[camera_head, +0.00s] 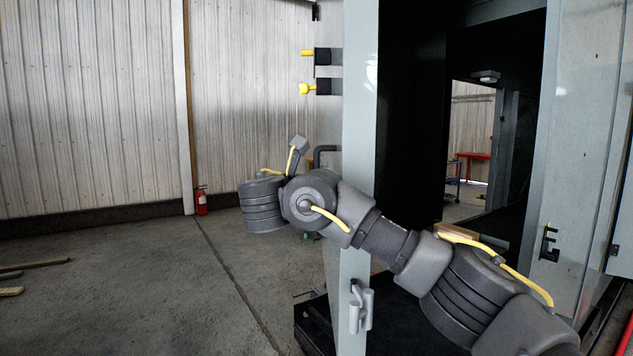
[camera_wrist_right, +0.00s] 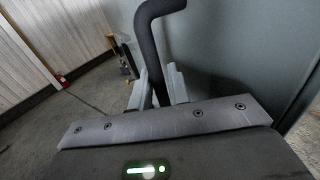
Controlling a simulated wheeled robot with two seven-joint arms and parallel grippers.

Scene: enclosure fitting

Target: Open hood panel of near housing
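The near housing is a tall grey-green cabinet (camera_head: 359,110) with a dark, open interior. A dark bent handle (camera_head: 325,150) shows at its left side in the head view, partly behind my right arm. In the right wrist view the handle (camera_wrist_right: 147,40) stands out from a smooth grey-green panel (camera_wrist_right: 235,45). My right gripper (camera_wrist_right: 162,80) has one finger on each side of the handle and appears shut on it. In the head view its fingers are hidden behind my arm and the housing edge. My left gripper is in neither view.
Yellow-tipped black fittings (camera_head: 323,56) stick out from the housing's left side above the handle. A latch-like bracket (camera_head: 361,308) sits low on the front post. A red fire extinguisher (camera_head: 201,200) stands by the corrugated wall. The concrete floor at left is largely clear.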

